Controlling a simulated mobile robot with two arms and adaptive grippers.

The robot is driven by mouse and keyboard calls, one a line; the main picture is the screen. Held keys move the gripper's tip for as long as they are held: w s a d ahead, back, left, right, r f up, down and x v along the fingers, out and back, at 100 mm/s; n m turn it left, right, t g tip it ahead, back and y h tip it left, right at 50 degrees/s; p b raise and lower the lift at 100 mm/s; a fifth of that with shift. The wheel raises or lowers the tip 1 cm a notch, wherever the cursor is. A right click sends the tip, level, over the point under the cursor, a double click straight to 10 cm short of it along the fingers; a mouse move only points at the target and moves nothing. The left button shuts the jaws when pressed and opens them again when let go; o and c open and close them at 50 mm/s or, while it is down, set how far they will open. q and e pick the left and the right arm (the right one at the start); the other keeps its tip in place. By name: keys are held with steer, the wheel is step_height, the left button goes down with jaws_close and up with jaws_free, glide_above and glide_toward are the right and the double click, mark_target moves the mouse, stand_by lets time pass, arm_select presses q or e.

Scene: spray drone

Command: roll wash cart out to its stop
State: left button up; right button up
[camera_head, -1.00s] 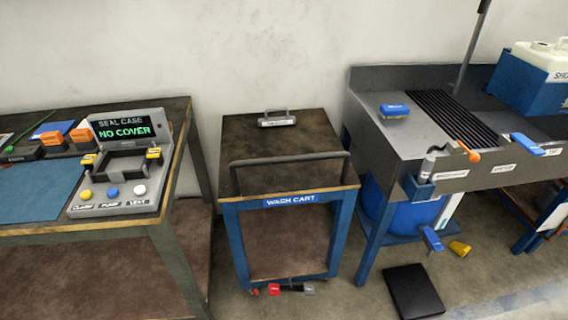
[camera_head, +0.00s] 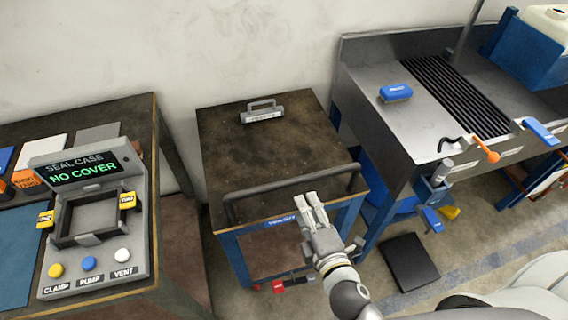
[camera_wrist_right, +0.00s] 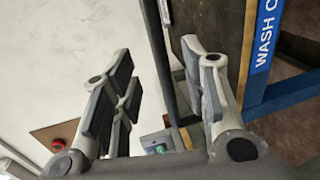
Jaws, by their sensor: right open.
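The wash cart (camera_head: 262,150) stands between the left bench and the sink, with a dark worn top and a blue frame. Its dark handle bar (camera_head: 285,192) runs across the front edge of the top. My right gripper (camera_head: 312,203) is open and empty just in front of the bar's right half. In the right wrist view the fingers (camera_wrist_right: 165,95) are apart, with the bar (camera_wrist_right: 160,65) showing between and beyond them. I cannot tell whether they touch it. The cart's blue label (camera_wrist_right: 264,40) also shows there. Red and grey pedals (camera_head: 290,285) sit low at the cart's front. My left gripper is out of view.
The seal case device (camera_head: 95,235) reads "NO COVER" on the left bench. The steel sink bench (camera_head: 400,125) stands close to the cart's right, with a blue brush (camera_head: 396,92). A black mat (camera_head: 410,262) lies on the floor at right.

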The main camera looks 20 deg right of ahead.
mark_target(296, 184)
steer(key=p+x, duration=0.1)
steer(key=x, duration=0.3)
steer(key=p+x, duration=0.1)
steer(key=x, duration=0.4)
steer(key=shift+r, duration=0.25)
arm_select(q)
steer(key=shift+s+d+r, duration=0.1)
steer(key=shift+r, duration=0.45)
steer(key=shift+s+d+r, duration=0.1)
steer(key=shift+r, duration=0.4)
arm_select(e)
steer(key=shift+w+f, duration=0.2)
steer(key=shift+w, duration=0.5)
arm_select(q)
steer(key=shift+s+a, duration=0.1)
arm_select(e)
jaws_close()
